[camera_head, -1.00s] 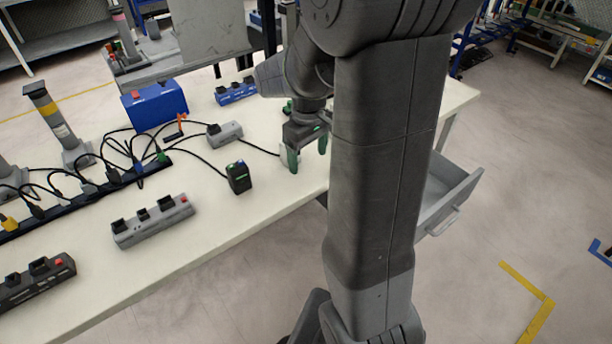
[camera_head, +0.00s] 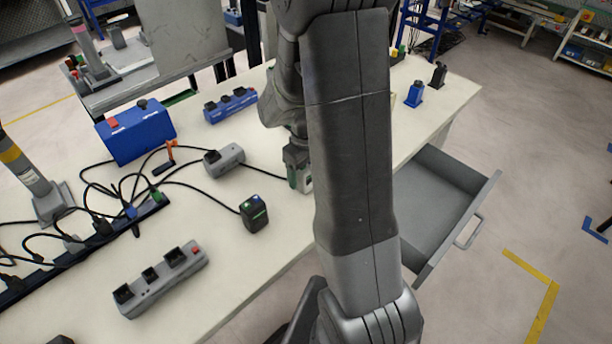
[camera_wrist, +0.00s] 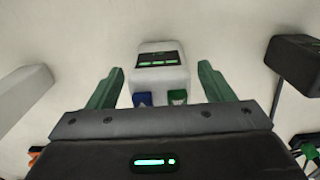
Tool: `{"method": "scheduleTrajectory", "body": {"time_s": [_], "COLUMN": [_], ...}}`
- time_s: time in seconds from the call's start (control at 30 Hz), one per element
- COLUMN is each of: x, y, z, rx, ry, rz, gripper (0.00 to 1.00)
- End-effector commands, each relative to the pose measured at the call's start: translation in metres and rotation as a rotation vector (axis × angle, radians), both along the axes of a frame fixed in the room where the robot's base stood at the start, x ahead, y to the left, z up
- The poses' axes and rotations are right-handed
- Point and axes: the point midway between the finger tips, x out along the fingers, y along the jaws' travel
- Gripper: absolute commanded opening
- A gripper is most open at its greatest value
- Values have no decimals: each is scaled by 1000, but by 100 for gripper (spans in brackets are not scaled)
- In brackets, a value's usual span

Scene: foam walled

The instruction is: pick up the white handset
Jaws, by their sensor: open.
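The white handset (camera_wrist: 158,68) lies on the pale tabletop in the wrist view. It has a dark screen with green marks, and a blue and a green button at its near end. My gripper (camera_wrist: 161,80) is open, with one green finger on each side of the handset and a gap to both. Nothing is gripped. In the head view my gripper (camera_head: 298,172) is low over the table, partly behind my arm, and the handset is mostly hidden there.
A black device (camera_head: 254,213) stands left of my gripper; a grey cabled box (camera_head: 224,159) is behind it. A blue box (camera_head: 136,132), a blue strip (camera_head: 231,105) and a grey strip (camera_head: 160,279) are also on the table (camera_head: 222,262). An open grey drawer (camera_head: 437,205) juts out at right.

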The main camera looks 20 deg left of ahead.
Motion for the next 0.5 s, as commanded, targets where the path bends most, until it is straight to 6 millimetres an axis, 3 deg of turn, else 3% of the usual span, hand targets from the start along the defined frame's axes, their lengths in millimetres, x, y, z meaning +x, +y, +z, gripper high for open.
{"method": "scheduleTrajectory", "body": {"time_s": [0.1,0.33,0.5], "x": [0,0,0], "y": [0,0,0], "z": [0,0,1], "rx": [0,0,0], "ry": [0,0,0], "rz": [0,0,0], "gripper": [71,25,23]}}
